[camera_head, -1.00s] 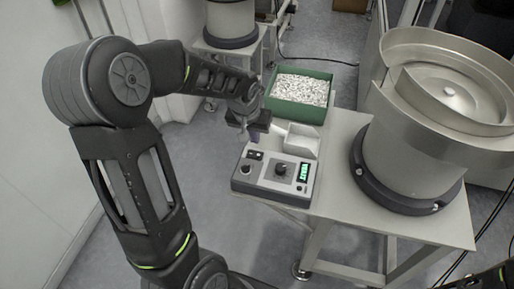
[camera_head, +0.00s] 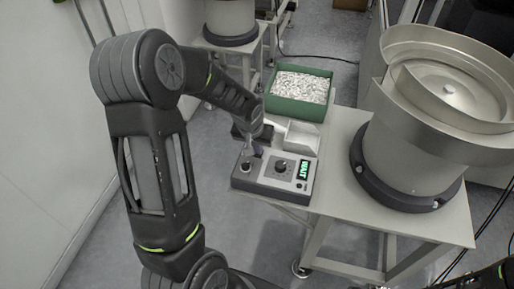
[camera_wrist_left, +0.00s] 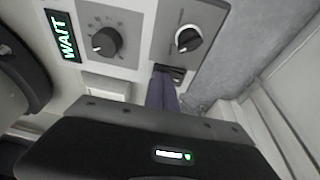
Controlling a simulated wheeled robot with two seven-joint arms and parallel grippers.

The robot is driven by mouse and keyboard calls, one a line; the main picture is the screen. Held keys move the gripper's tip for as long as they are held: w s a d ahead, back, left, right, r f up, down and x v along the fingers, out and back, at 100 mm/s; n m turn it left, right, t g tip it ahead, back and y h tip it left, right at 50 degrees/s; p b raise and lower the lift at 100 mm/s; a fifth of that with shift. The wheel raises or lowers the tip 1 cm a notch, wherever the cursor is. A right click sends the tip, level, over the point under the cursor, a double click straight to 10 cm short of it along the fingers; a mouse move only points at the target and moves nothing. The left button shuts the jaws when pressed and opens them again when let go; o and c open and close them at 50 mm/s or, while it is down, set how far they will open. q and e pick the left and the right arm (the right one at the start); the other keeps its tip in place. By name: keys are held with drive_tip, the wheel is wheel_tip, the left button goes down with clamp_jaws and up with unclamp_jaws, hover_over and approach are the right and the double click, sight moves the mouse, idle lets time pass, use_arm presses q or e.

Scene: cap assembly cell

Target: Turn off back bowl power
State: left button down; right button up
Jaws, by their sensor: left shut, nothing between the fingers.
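A grey control box (camera_head: 272,186) sits on the front left of the table. It has two dark knobs and a lit display (camera_head: 303,170) reading WAIT. In the left wrist view the display (camera_wrist_left: 62,36), a large knob (camera_wrist_left: 104,41), a smaller knob (camera_wrist_left: 188,38) and a black rocker switch (camera_wrist_left: 172,73) show. My left gripper (camera_head: 254,153) is shut and empty, over the box's back left part. Its purple-grey fingertips (camera_wrist_left: 160,88) are at the edge of the switch and partly hide it. I cannot tell whether they touch it.
A steel bowl feeder (camera_head: 410,165) stands right of the box. A green bin (camera_head: 297,110) of small pale parts and a white scoop (camera_head: 301,138) are behind it. Another feeder (camera_head: 231,20) stands at the back. A wall (camera_head: 45,150) is on the left.

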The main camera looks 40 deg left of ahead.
use_arm(q)
drive_tip(key=shift+s+d, duration=0.1)
use_arm(e)
drive_tip(key=shift+r, duration=0.1)
use_arm(q)
drive_tip(key=shift+s+a+r+p, duration=0.1)
drive_tip(key=shift+a+p, duration=0.1)
drive_tip(key=shift+a, duration=0.25)
drive_tip(key=shift+s+a+r+p, duration=0.1)
drive_tip(key=shift+a+p, duration=0.1)
drive_tip(key=shift+a, duration=0.2)
use_arm(e)
drive_tip(key=shift+r, duration=0.25)
